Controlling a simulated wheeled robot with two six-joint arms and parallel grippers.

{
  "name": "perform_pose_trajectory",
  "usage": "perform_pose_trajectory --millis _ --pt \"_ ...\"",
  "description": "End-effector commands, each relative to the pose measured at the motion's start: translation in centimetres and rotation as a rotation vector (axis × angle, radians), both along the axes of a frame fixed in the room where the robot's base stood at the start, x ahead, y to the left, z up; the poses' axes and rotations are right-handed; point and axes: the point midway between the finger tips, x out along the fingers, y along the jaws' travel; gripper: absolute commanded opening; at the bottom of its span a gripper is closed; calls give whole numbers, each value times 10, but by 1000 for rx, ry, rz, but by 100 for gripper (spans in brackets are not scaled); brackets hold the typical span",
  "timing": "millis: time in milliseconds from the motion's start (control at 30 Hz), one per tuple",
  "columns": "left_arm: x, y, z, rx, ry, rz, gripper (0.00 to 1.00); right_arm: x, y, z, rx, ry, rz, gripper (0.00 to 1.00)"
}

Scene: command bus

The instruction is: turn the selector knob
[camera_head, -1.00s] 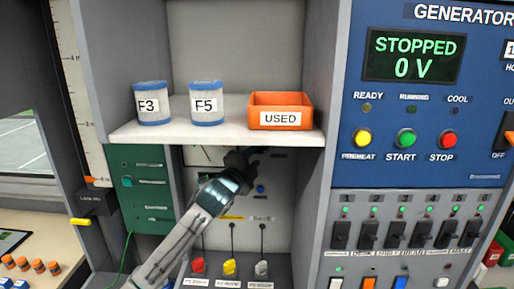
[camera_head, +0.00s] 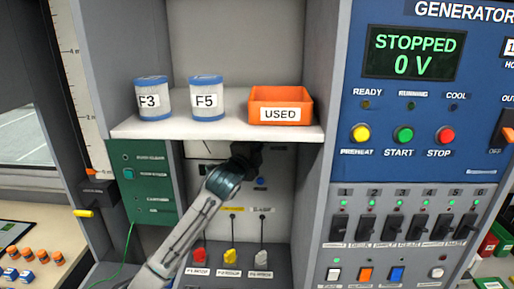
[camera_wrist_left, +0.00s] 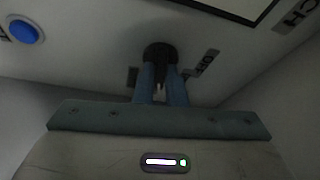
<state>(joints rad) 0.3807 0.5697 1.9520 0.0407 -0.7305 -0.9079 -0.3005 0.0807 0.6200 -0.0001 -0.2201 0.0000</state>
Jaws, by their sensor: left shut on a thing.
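The selector knob (camera_wrist_left: 160,54) is a dark round knob on a pale panel, seen in the left wrist view. My left gripper (camera_wrist_left: 161,80) is shut on the knob, with its two blue-grey fingers against its sides. In the head view my left gripper (camera_head: 246,156) reaches into the recess under the shelf, and the arm hides the knob there. Small labels flank the knob in the wrist view; their text is hard to read. My right gripper is not in view.
The shelf (camera_head: 160,131) just above my left arm holds canisters F3 (camera_head: 152,98) and F5 (camera_head: 207,97) and the orange USED bin (camera_head: 281,105). A blue button (camera_wrist_left: 24,31) is on the panel. Red, yellow and grey plugs (camera_head: 230,257) stand below.

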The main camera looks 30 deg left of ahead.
Motion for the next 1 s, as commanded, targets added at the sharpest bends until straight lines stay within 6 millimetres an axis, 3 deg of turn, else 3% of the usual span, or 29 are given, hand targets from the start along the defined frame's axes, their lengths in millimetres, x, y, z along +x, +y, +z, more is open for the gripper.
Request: perform_pose_trajectory --millis 267,700,1000 --pt "0 0 -6 -80 -49 0 0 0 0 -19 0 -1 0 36" --pt "1 -2 -11 -369 -228 -1 0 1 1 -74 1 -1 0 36" --pt "2 -2 -10 -524 -320 1 0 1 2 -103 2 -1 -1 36"
